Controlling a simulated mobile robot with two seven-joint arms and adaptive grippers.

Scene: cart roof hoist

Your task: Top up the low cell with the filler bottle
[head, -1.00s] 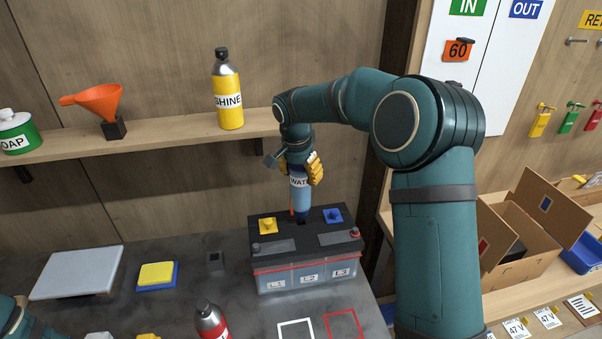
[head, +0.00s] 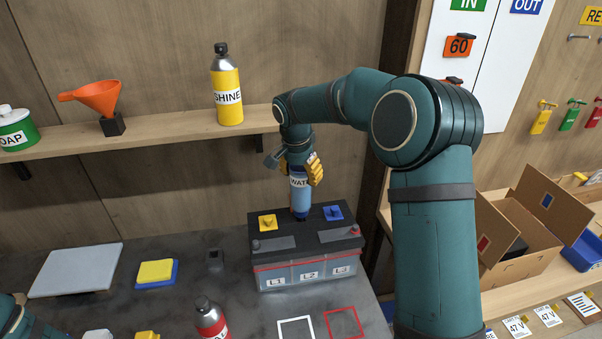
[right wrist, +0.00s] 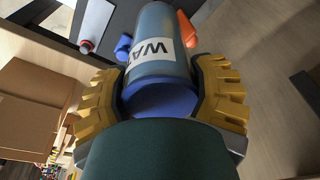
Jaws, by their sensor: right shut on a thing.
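My right gripper (head: 300,170) is shut on the blue filler bottle (head: 300,202), labelled "WAT…", which is upside down over the middle of the battery. The bottle also shows between the yellow fingers in the right wrist view (right wrist: 160,95). Its lower end meets the battery top; I cannot see whether the spout is in the opening. The dark-topped battery (head: 308,272) has cells marked L1, L2 and L3. A yellow cap (head: 267,222) and a blue cap (head: 333,212) sit on either side. An orange piece (right wrist: 187,27) shows beside the bottle.
A red bottle (head: 210,318) stands at the bench front, left of white and red outlined squares (head: 344,322). A yellow-and-blue sponge (head: 156,272) and a pale board (head: 76,270) lie further left. The shelf (head: 170,127) behind holds a yellow SHINE bottle (head: 227,95) and an orange funnel (head: 98,97).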

